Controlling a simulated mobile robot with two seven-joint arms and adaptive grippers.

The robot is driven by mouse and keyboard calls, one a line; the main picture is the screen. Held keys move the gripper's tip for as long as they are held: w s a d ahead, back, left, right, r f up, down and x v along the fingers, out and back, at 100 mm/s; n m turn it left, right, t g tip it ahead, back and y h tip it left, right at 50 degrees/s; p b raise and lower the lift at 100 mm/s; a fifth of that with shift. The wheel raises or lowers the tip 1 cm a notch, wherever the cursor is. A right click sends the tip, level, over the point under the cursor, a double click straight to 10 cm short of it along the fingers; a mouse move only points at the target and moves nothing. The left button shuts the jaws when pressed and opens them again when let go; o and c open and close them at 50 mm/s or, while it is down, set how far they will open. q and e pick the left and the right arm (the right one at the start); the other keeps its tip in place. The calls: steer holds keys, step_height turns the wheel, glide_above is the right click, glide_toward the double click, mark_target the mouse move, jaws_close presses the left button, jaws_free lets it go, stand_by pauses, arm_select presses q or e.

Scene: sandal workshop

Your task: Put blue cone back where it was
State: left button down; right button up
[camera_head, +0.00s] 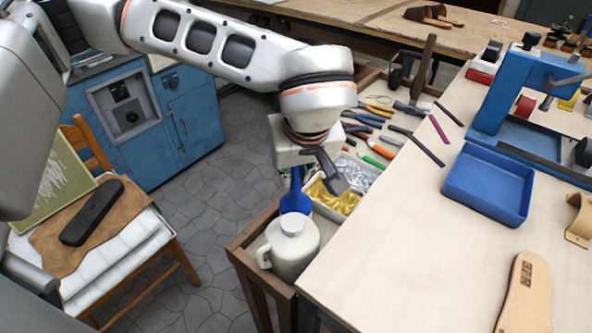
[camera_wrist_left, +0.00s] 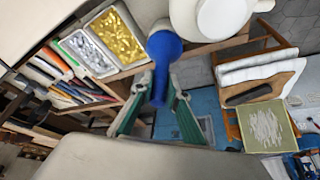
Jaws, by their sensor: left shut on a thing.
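The blue cone (camera_head: 295,201) hangs below my left gripper (camera_head: 297,178) in the head view, in front of the small-parts trays and just behind the white jug (camera_head: 290,252). In the left wrist view the cone (camera_wrist_left: 164,48) has its narrow end between the green-padded fingers of my left gripper (camera_wrist_left: 161,88), which is shut on it. Its wide end points away from the gripper, close to the jug (camera_wrist_left: 222,16). I cannot tell whether the cone touches anything beneath it. My right gripper is not in view.
A wooden side rack (camera_head: 243,243) holds the jug, trays of gold (camera_head: 338,201) and silver (camera_head: 357,172) parts, and several tools. The workbench (camera_head: 400,235) has a blue tray (camera_head: 489,184) and a sole (camera_head: 525,290). A chair with leather stands left; floor lies between.

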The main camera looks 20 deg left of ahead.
arm_select(q)
steer(key=c, duration=2)
jaws_free()
steer(key=shift+o, duration=0.2)
steer(key=shift+r, duration=0.2)
steer(key=p+v, duration=0.1)
steer(key=v, duration=1.1)
steer(key=shift+r+p, duration=0.4)
steer(key=shift+r, duration=0.05)
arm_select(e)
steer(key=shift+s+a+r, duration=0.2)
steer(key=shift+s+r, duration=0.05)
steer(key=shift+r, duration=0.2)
arm_select(q)
steer(key=shift+w, duration=0.1)
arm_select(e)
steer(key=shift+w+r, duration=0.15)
